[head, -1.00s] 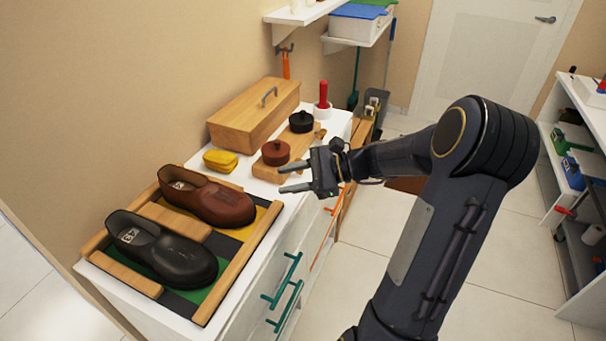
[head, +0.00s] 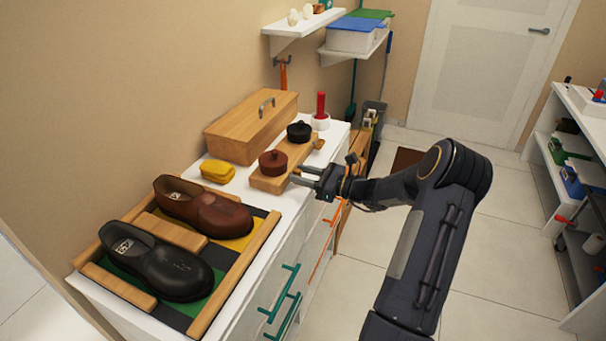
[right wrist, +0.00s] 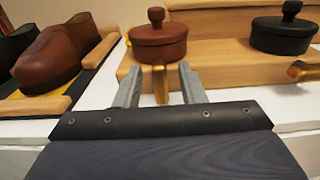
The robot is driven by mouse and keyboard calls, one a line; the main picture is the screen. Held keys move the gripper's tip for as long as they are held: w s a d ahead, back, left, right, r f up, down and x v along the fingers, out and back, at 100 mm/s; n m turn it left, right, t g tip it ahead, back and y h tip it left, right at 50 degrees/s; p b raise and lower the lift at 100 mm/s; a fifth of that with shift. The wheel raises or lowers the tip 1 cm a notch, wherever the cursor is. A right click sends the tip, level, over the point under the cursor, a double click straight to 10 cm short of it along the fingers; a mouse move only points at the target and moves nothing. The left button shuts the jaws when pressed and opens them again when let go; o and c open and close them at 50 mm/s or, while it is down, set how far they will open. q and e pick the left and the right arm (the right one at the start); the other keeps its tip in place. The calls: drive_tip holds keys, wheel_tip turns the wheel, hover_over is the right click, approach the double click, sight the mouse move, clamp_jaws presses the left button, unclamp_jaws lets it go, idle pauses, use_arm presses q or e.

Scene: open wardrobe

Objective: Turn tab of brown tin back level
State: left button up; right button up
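The brown tin (head: 273,162) is a round reddish-brown tin with a knobbed lid, on a wooden block (head: 262,184); it also shows in the right wrist view (right wrist: 158,43). Its brass-coloured tab (right wrist: 160,86) stands out at the front, below the tin, and looks upright in the right wrist view. My right gripper (head: 297,175) is at the front of the block; its fingers (right wrist: 160,84) are apart, one on each side of the tab, with gaps visible. Whether the tab is level is hard to tell. My left gripper is not in view.
A black tin (head: 299,131) with its own tab (right wrist: 303,71) stands on the same block. A yellow item (head: 217,171), a wooden box (head: 251,128) and a tray with brown (head: 204,207) and black shoes (head: 155,262) share the white top.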

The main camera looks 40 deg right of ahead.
drive_tip(key=shift+a, duration=0.1)
clamp_jaws()
idle(0.3)
drive_tip(key=shift+f+n+b, duration=0.2)
drive_tip(key=shift+n+b, duration=0.6)
drive_tip(key=shift+b, duration=0.25)
drive_tip(key=n+b, duration=0.5)
drive_tip(key=b, duration=0.2)
drive_tip(key=f+n+b, duration=0.1)
drive_tip(key=n+b, duration=0.4)
drive_tip(key=b, duration=0.3)
drive_tip(key=a+n+b, duration=0.1)
drive_tip(key=n+b, duration=0.4)
drive_tip(key=b, duration=0.3)
drive_tip(key=shift+s+f, duration=0.15)
drive_tip(key=shift+s, duration=0.1)
drive_tip(key=shift+n+b, duration=0.8)
drive_tip(key=shift+b, duration=0.2)
